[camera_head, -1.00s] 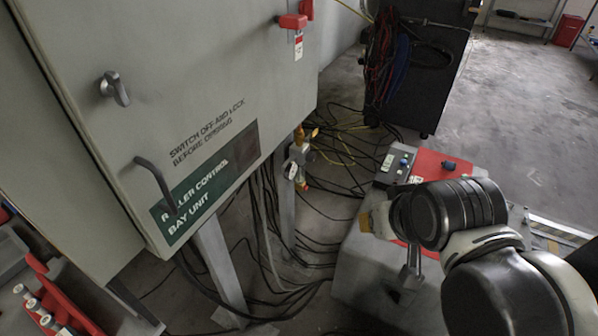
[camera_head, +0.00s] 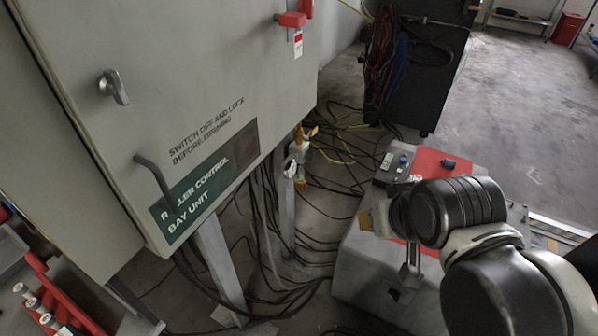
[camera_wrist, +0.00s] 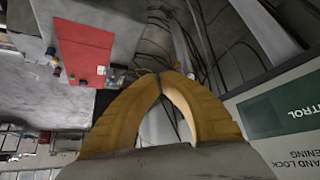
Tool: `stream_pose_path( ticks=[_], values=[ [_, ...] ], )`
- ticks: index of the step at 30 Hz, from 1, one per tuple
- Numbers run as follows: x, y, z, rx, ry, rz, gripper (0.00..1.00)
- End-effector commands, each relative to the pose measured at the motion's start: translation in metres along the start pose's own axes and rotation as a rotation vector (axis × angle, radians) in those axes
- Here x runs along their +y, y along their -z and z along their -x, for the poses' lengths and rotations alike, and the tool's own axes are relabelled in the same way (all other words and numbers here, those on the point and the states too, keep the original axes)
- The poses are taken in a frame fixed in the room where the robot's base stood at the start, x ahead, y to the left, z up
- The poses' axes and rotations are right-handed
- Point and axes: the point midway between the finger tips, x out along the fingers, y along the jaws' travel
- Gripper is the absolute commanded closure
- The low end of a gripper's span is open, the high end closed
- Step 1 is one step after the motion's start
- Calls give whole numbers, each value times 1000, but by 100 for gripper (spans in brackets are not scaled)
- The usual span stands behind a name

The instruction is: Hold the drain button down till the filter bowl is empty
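A small filter-like assembly (camera_head: 297,164) with a yellow top, a pale round face and an orange-red lower end is at the cabinet's leg, right of the cabinet. I take it for the filter unit; its bowl, any water in it and the drain button are too small to make out. My gripper (camera_head: 366,220) is to the right of it and lower in the head view, clearly apart from it. In the wrist view my gripper's yellow fingers (camera_wrist: 163,73) curve together and meet at the tips, with nothing seen between them. I cannot make out the filter unit there.
A grey cabinet (camera_head: 225,75) with a handle fills the left. A grey box with a red top (camera_head: 432,164) and knobs is by my arm; the red panel also shows in the wrist view (camera_wrist: 84,50). Loose cables (camera_head: 300,240) cover the floor between them.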

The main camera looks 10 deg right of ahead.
Motion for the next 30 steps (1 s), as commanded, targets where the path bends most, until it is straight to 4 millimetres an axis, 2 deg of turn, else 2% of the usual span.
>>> stream_pose_path(
  ticks=[10,14,17,23,30],
  values=[
    [0,1,0,-1,1,4,100],
    [-2,13,-3,-6,14,36,100],
    [-4,34,-10,-13,34,92,100],
    [-8,86,-40,-23,99,256,100],
    [-7,142,-98,-6,184,462,100]
  ],
)
